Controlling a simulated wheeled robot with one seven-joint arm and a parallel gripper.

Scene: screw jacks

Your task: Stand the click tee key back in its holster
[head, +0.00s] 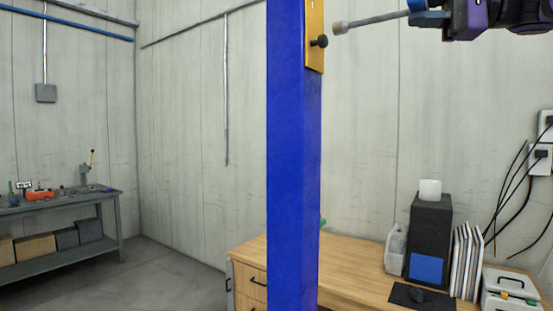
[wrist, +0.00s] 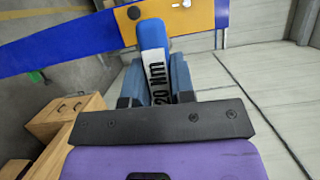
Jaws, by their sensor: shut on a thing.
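The click tee key shows in the head view as a grey shaft (head: 378,19) with a socket at its left end, lying nearly level. In the wrist view its blue and white handle (wrist: 152,42) carries the marking "20 Nm". My gripper (head: 430,18) is at the top right of the head view, shut on the handle; its blue fingers (wrist: 155,82) flank the handle in the wrist view. The socket end is just right of a black knob (head: 320,41) on a yellow plate (head: 314,22), apart from it in the picture. I cannot make out a holster in either view.
A tall blue post (head: 293,170) bears the yellow plate. A wooden desk (head: 345,272) stands behind, with a black tower (head: 430,238), binders and a printer-like box. A grey workbench (head: 70,199) is at the far left. Open floor lies between.

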